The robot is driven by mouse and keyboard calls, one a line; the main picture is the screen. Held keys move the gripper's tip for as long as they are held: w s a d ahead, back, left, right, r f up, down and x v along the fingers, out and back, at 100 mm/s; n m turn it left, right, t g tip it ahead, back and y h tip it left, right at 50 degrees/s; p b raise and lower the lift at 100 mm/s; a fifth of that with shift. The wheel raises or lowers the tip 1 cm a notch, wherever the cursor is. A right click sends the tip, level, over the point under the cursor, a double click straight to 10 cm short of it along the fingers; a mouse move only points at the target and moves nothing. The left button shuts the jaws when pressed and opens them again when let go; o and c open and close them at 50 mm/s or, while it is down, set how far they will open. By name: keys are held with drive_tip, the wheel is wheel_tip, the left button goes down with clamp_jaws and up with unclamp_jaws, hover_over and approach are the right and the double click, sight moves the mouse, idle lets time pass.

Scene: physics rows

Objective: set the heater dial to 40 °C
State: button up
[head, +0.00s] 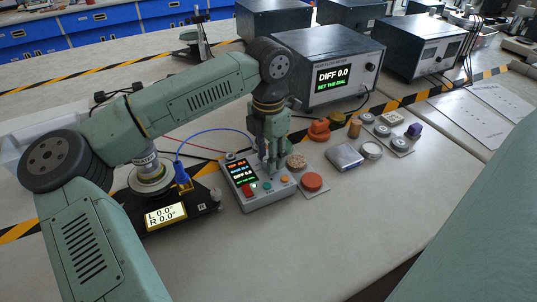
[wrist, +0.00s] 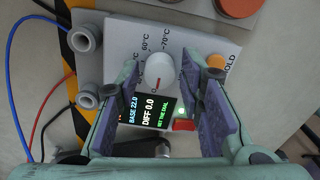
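The heater control box (head: 270,199) is a light grey unit with a dark screen (head: 241,172), a red button and an orange button. In the wrist view its white round dial (wrist: 159,69) has a small red mark on its lower side; printed labels near it include 60 °C and 70 °C. The screen (wrist: 152,112) in that view reads BASE 22.0, DIFF 0.0 and SET THE DIAL. My gripper (head: 272,160) points down over the box. In the wrist view my gripper (wrist: 170,78) is open, with one finger on each side of the dial, apparently apart from it.
A large meter (head: 325,68) behind reads DIFF 0.0 and SET THE DIAL. A dark stand with a lit readout (head: 166,216) is left of the box, with blue and red cables. A red disc (head: 312,182) lies close on the right. The front table is clear.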

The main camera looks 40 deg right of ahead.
clamp_jaws()
drive_tip(key=shift+f+m+b, duration=0.1)
drive_tip(key=shift+m+b, duration=0.3)
drive_tip(key=m+b, duration=0.1)
drive_tip(key=m, duration=0.2)
drive_tip(key=shift+b, duration=0.4)
drive_tip(key=m+b, duration=0.1)
drive_tip(key=m, duration=0.3)
drive_tip(key=shift+m, duration=0.4)
drive_tip(key=shift+o, duration=1.6)
unclamp_jaws()
